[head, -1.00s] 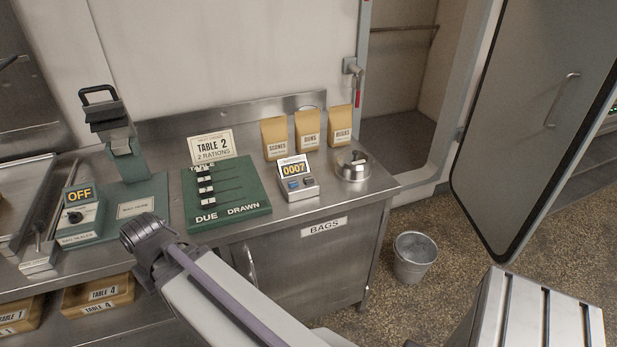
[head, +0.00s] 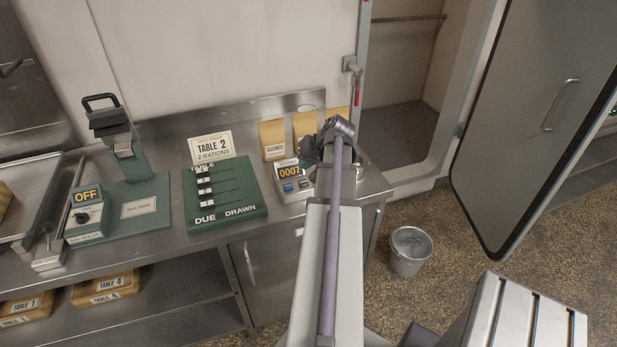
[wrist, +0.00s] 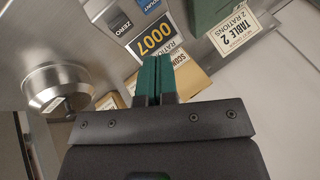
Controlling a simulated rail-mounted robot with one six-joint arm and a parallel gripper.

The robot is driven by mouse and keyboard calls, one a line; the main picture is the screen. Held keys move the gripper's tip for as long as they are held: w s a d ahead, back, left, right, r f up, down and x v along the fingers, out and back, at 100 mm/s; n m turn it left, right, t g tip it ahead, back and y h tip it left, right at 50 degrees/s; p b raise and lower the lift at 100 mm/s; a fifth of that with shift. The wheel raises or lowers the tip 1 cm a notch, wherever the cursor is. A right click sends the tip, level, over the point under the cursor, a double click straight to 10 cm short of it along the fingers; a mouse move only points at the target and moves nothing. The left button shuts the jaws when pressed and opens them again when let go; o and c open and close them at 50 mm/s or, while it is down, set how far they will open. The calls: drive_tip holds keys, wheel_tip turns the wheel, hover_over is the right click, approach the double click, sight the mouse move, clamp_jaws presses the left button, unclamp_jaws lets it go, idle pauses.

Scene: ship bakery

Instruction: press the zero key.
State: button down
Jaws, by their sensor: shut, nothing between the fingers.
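The counter (head: 291,182) stands on the steel worktop, a small grey box with a display reading 0007. In the wrist view its display (wrist: 155,37) is upside down, with the dark key marked ZERO (wrist: 125,23) beside the blue key marked COUNT (wrist: 151,6). My gripper (wrist: 161,60) has its two green fingers shut together and empty. In the wrist view the fingertips overlap the counter's label edge; the ZERO key lies apart from them, up and to the left. I cannot tell the height above it. In the head view my arm hides the fingertips.
A green tally board (head: 228,204) with a Table 2 card (head: 211,148) stands left of the counter. Paper bags, including the scones bag (head: 272,140), stand behind. A round steel vessel (wrist: 58,88) is close by. A bag sealer (head: 88,213) sits further left.

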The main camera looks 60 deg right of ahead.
sight(305, 181)
drive_tip(key=w+d+r+t, duration=0.1)
drive_tip(key=w+d+r+n+t, duration=0.1)
drive_tip(key=d, duration=0.1)
drive_tip(key=shift+w+h, duration=0.1)
drive_tip(key=shift+h, duration=0.2)
wheel_tip(305, 181, down, 9)
drive_tip(key=b, duration=0.9)
drive_tip(key=shift+r, duration=0.1)
idle(1.3)
drive_tip(key=shift+f+b, duration=0.45)
